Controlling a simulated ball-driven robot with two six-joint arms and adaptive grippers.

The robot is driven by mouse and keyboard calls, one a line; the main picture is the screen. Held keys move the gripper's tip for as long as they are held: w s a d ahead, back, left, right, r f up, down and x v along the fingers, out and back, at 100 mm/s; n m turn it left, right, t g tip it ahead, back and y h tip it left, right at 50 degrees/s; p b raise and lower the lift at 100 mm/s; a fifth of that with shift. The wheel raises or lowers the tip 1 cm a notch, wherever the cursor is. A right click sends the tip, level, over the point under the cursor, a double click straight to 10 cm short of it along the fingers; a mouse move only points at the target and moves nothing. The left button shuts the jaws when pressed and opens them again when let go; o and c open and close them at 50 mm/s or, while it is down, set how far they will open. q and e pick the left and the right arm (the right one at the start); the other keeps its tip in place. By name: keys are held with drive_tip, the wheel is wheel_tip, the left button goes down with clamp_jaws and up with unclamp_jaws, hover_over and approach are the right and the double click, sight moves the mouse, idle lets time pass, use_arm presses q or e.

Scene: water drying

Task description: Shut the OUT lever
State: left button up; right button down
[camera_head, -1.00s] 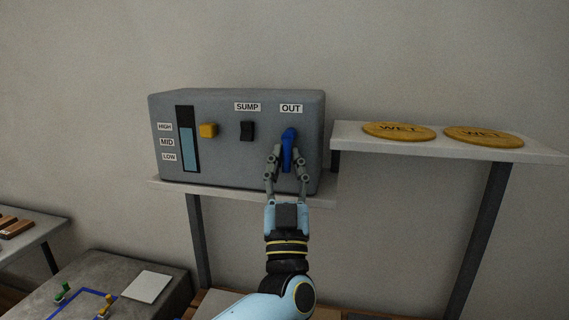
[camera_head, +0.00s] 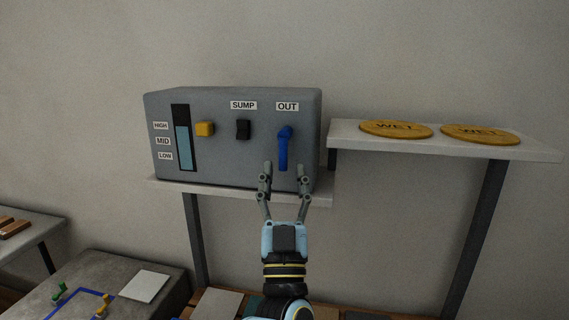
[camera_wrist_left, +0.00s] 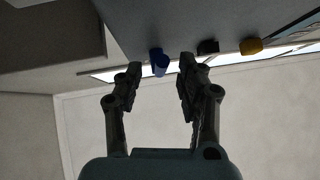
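The blue OUT lever (camera_head: 284,149) is on the right part of the grey box's front, under the OUT label (camera_head: 287,106). Its handle hangs down from its round pivot. My left gripper (camera_head: 285,172) is open, just below and in front of the lever, with a finger to each side of its lower end. In the left wrist view the lever (camera_wrist_left: 158,62) shows beyond the fingertips, between them and nearer the left one. The fingers do not visibly touch it. My right gripper is in neither view.
To the right, a shelf (camera_head: 345,136) holds two yellow WET discs (camera_head: 396,129). The wall behind is bare.

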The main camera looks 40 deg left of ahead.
use_arm(q)
drive_tip(key=v, duration=0.8)
drive_tip(key=shift+s+d+f, duration=0.2)
drive_tip(key=shift+s, duration=0.05)
